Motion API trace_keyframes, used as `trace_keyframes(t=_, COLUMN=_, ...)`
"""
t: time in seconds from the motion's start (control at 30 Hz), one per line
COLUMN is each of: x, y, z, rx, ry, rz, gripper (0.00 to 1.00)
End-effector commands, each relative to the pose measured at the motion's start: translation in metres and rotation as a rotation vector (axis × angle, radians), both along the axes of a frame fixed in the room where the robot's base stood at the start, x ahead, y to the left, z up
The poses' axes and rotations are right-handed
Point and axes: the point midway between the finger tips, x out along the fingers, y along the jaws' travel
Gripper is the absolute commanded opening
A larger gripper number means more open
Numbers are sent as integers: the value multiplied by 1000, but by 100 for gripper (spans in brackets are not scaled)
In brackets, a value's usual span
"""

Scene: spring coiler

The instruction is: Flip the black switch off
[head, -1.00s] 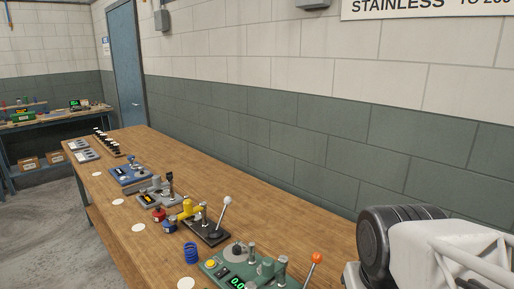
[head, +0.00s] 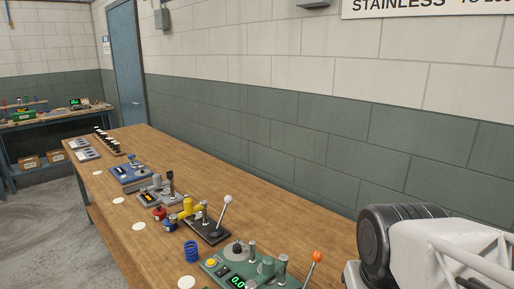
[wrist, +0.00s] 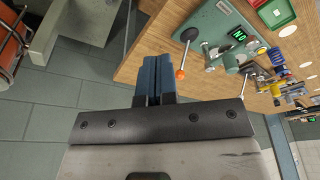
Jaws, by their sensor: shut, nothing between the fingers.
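A green machine (head: 262,262) with a lit green display, a yellow button and an orange-ball lever (head: 317,257) stands at the near end of the wooden bench. A small grey device with a black upright handle (head: 171,182) stands farther along. My gripper (wrist: 155,60) shows in the wrist view with its blue fingers together and empty, apart from the machine. The orange-ball lever also shows there (wrist: 181,74), right of the fingertips.
A black-based press with a white-ball lever (head: 228,200), a yellow part (head: 187,208) and a blue spring (head: 191,251) stand on the bench (head: 250,185). A blue device (head: 129,172) and a row of black-topped pieces (head: 105,140) lie farther off. The bench's wall side is clear.

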Motion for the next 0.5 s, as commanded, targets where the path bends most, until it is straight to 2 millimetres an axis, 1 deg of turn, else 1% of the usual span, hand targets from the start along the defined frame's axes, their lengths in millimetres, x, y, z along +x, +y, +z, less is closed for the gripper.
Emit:
trace_keyframes(t=0.27, x=1, y=0, z=0, rx=-4, ry=2, rz=5, gripper=0)
trace_keyframes(t=0.37, x=4, y=1, z=0, rx=-15, ry=6, rz=18, gripper=0)
trace_keyframes(t=0.5, x=13, y=2, z=-1, rx=-47, ry=20, rz=54, gripper=0)
